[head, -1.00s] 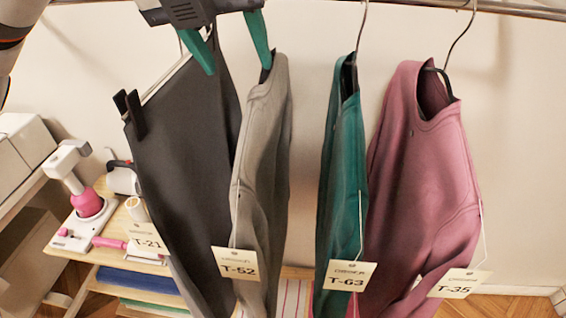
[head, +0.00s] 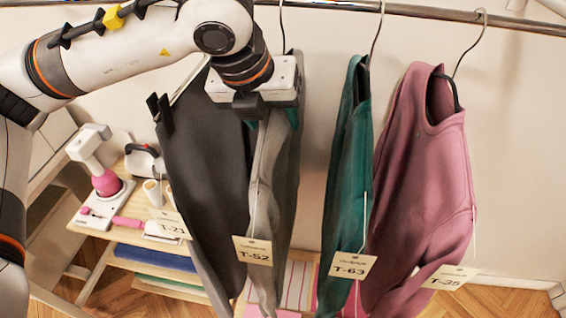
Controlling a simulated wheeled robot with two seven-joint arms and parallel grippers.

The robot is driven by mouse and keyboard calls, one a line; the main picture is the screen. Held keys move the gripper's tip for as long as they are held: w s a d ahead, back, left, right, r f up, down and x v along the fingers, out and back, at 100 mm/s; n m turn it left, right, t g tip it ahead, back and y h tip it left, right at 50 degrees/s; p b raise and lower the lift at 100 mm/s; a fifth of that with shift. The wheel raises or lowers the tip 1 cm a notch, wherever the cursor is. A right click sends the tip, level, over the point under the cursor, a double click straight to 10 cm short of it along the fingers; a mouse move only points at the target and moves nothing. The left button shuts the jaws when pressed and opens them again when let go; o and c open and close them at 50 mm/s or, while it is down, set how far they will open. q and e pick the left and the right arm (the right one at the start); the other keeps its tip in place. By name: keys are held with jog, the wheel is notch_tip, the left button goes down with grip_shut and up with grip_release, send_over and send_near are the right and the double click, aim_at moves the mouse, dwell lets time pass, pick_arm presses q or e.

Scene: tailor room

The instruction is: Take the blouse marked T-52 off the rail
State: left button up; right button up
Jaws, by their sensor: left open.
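The grey blouse marked T-52 (head: 272,190) hangs from the rail (head: 430,13) on a metal hook, between dark grey trousers and a green blouse. Its tag T-52 (head: 252,251) hangs in front of it. My left gripper (head: 272,118) is open at the top of the grey blouse. Its green fingertips show at either side of the collar, and its body hides the collar and most of the hanger there. I cannot tell whether the fingers touch the cloth or hanger. My right gripper is not in view.
Dark trousers marked T-21 (head: 205,165) hang close on the left. A green blouse marked T-63 (head: 346,190) and a pink blouse marked T-35 (head: 425,180) hang on the right. A wooden shelf (head: 85,212) with small tools stands at the lower left.

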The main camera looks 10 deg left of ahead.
pick_arm(q)
jog(key=shift+d+f, duration=0.1)
grip_shut()
jog(key=shift+r, duration=0.2)
dwell(0.3)
